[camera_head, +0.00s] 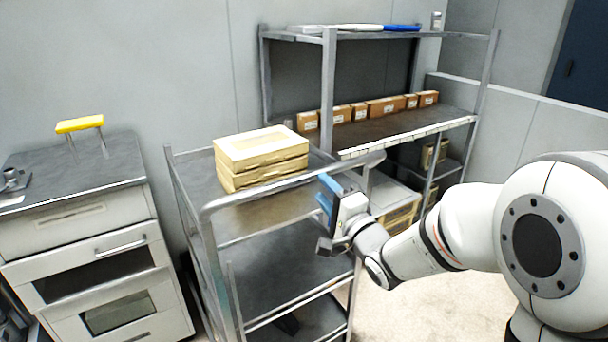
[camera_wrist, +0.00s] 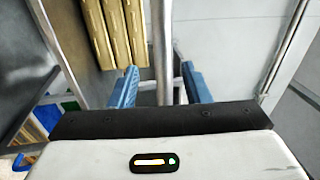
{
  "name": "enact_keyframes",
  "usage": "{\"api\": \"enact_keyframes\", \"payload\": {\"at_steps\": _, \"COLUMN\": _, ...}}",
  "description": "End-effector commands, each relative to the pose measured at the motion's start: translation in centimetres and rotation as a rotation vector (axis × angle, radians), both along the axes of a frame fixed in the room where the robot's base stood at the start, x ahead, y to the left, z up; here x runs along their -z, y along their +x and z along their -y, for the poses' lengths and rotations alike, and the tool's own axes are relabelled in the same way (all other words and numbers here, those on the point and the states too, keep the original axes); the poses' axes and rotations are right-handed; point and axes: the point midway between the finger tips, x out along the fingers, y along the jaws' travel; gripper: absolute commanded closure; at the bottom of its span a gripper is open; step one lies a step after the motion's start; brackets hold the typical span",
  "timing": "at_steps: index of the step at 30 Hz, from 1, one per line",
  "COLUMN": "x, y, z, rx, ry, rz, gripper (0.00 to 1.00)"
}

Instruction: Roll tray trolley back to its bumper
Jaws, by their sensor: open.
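The tray trolley (camera_head: 268,208) is a grey metal frame with several shelves, standing left of centre in the head view. Its handle bar (camera_head: 235,200) runs along the near top side. My gripper (camera_head: 326,192) is at the right part of the handle bar. In the wrist view, my blue fingers (camera_wrist: 160,86) are apart, with the bar (camera_wrist: 161,45) running between them and no clear grip on it. I cannot make out the bumper.
A grey cabinet (camera_head: 85,225) with a yellow-handled item (camera_head: 79,124) stands at left. A rack (camera_head: 405,128) with several brown boxes stands behind the trolley at right. Pale floor (camera_head: 430,305) is open at lower right, below my arm.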

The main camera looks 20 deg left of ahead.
Motion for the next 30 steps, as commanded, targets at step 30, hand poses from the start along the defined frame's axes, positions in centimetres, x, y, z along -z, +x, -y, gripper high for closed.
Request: {"api": "enact_keyframes", "payload": {"at_steps": 30, "x": -1.7, "y": 4.5, "z": -6.6, "rx": -0.038, "ry": 0.048, "rz": -0.004, "gripper": 0.59}}
